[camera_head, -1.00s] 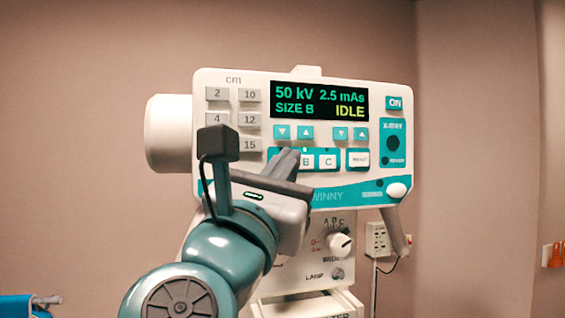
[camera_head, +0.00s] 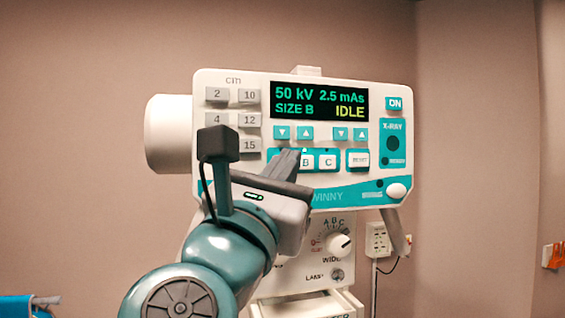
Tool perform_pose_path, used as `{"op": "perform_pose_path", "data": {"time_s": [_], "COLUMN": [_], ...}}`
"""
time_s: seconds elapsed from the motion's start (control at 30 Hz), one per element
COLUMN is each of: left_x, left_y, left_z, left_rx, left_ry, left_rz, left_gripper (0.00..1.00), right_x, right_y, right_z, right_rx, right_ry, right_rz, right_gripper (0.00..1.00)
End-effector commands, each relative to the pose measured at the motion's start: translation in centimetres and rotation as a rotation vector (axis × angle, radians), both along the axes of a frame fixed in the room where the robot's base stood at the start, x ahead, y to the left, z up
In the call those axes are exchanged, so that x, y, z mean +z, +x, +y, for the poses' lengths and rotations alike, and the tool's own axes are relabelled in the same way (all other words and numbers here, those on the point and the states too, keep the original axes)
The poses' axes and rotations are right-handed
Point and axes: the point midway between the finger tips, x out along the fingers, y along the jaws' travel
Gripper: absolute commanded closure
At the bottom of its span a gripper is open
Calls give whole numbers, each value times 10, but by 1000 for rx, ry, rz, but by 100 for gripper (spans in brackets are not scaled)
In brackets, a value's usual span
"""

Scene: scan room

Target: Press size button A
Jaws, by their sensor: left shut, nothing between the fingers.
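The white and teal control panel (camera_head: 230,80) faces me in the middle of the view. Its display (camera_head: 320,102) reads 50 kV, 2.5 mAs, SIZE B and IDLE. Size buttons B (camera_head: 306,162) and C (camera_head: 328,162) show in the teal strip below the arrow buttons. Size button A is hidden behind my left gripper (camera_head: 287,158), just left of B. The left gripper is shut and empty, its fingertips in front of the strip. I cannot tell whether the tips touch the panel. My right gripper is not in view.
Thickness buttons (camera_head: 249,120) lie on the panel's left side, and a RESET button (camera_head: 358,160) to the right of C. A dial (camera_head: 338,243) sits below the panel. A wall outlet (camera_head: 378,240) is behind at the right.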

Motion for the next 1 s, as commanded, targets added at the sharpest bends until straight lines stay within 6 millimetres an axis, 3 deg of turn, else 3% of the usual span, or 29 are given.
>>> {"op": "perform_pose_path", "data": {"time_s": [1.0], "left_x": [0], "left_y": [8], "left_z": [3], "left_rx": [0], "left_ry": [0], "left_rz": [0], "left_gripper": [100], "right_x": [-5], "right_y": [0], "right_z": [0], "right_rx": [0], "right_ry": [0], "right_rz": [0], "right_gripper": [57]}}
